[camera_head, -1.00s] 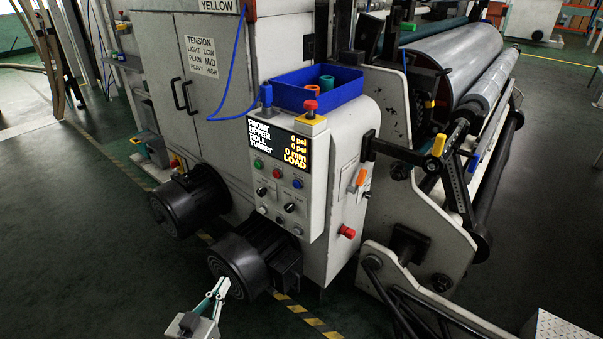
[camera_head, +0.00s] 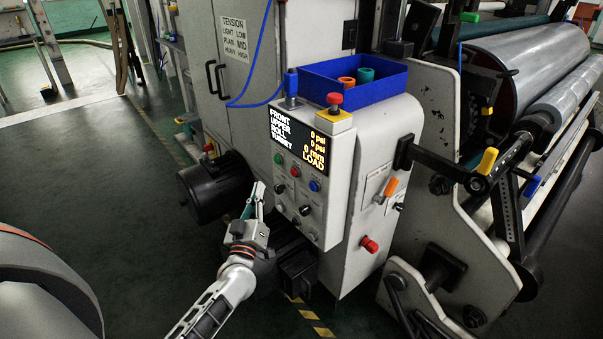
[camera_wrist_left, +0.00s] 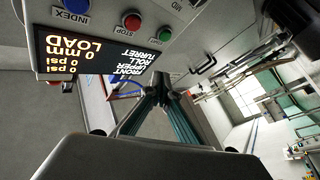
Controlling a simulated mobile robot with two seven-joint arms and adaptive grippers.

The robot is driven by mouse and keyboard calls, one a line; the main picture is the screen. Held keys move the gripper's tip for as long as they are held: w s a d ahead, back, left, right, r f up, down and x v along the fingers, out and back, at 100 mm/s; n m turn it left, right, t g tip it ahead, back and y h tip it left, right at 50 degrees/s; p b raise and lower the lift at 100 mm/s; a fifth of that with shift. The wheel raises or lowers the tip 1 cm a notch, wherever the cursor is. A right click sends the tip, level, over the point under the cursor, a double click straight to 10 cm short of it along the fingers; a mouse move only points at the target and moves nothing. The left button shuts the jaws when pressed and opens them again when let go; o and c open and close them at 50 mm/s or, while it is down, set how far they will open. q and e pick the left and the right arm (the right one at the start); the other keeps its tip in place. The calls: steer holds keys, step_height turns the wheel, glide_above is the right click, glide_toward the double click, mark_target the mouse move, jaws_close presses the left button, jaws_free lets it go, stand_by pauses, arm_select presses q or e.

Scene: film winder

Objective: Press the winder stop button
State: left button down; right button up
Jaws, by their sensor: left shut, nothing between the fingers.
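The winder control panel (camera_head: 310,185) stands on the front of the machine under a lit display. Its red stop button (camera_head: 295,172) sits between a green button (camera_head: 278,159) and a blue button (camera_head: 314,186). In the left wrist view the red button (camera_wrist_left: 132,20) is marked STOP, with the green button (camera_wrist_left: 166,34) to its right and the blue INDEX button (camera_wrist_left: 77,6) to its left. My left gripper (camera_head: 256,190) is shut and empty, with its fingertips up and just left of the panel. In the wrist view the fingertips (camera_wrist_left: 164,85) are apart from the stop button.
The display (camera_head: 297,140) is above the buttons, and a red knob (camera_head: 334,99) on a yellow base stands on top beside a blue bin (camera_head: 340,82). A black motor (camera_head: 213,188) juts out at left. Steel rollers (camera_head: 530,65) are at right. Open floor lies at left.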

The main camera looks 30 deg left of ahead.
mark_target(294, 172)
arm_select(q)
steer(key=w+d+b, duration=0.2)
steer(key=w+d, duration=0.1)
steer(key=w, duration=0.5)
steer(key=shift+d, duration=0.2)
stand_by(0.3)
steer(key=shift+w, duration=0.15)
stand_by(1.2)
steer(key=shift+w+d, duration=0.2)
steer(key=shift+w, duration=0.1)
steer(key=shift+w+d, duration=0.15)
steer(key=shift+w, duration=0.3)
stand_by(0.9)
steer(key=shift+s, duration=0.1)
steer(key=shift+s+a, duration=0.35)
steer(key=shift+s, duration=0.4)
